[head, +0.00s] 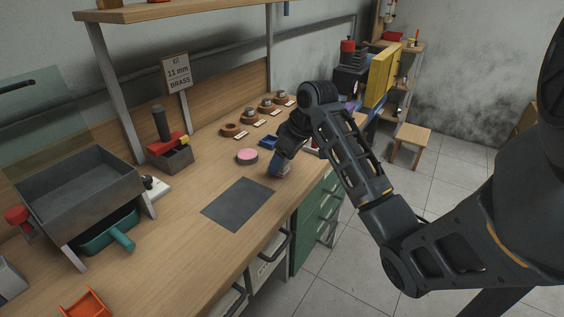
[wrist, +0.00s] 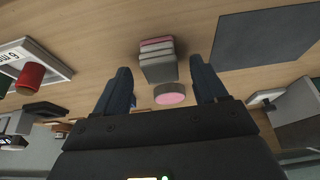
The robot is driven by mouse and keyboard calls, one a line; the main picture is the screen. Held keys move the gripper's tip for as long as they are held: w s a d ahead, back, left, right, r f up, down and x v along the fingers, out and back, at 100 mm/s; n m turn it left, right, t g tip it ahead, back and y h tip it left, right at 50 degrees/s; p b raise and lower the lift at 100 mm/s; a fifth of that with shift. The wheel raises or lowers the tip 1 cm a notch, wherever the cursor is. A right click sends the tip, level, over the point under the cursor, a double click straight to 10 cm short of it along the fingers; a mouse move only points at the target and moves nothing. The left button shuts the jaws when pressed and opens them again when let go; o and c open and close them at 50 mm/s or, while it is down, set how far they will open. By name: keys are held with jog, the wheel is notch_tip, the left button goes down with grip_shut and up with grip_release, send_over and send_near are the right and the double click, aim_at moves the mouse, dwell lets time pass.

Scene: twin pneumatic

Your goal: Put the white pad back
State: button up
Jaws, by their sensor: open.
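In the wrist view, a small block with pink and grey layers (wrist: 158,62) stands on the bench between the fingertips of my gripper (wrist: 160,66). The fingers are apart, with visible gaps on both sides of the block. In the head view my gripper (head: 279,168) is low over the bench near its front edge, and it mostly hides the block. A round pad with a pink top and grey side (head: 247,156) lies on the bench to its left; it also shows in the wrist view (wrist: 170,95). I cannot make out a clearly white pad.
A dark flat mat (head: 238,203) lies in front on the bench (head: 170,245). Several round wooden holders with labels (head: 268,105) line the back. A blue tray (head: 268,142) is behind my gripper.

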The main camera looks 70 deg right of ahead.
jog(key=d+p+v, duration=0.1)
jog(key=p+v, duration=0.1)
jog(key=v, duration=0.8)
jog(key=shift+a+r, duration=0.25)
jog(key=shift+a, duration=0.25)
jog(key=shift+s, duration=0.15)
jog(key=shift+c, duration=0.4)
dwell(1.0)
